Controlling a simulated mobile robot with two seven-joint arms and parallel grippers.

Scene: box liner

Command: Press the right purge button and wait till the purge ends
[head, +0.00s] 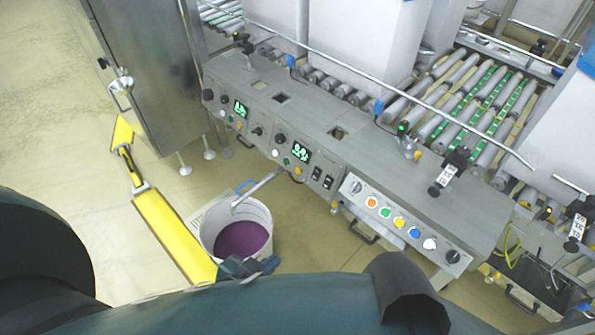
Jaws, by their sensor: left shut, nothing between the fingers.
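The grey machine's control panel crosses the middle. It has a left green display (240,108) and a right green display (301,153), with small knobs and buttons around them. The labels are too small to read, so I cannot tell which one is the right purge button. A white bucket (264,215) with purple contents stands on the floor below the panel, under a grey spout (258,188). My left gripper (262,267) appears as a dark shape at the bucket's near edge, shut and empty, apart from the panel. My right gripper is not in view.
A row of orange, green, yellow, blue and white buttons (399,222) lies on the panel's right part. A yellow bar (172,232) stands left of the bucket. A steel cabinet (145,70) is at upper left. Roller conveyors with white boxes (365,45) lie behind.

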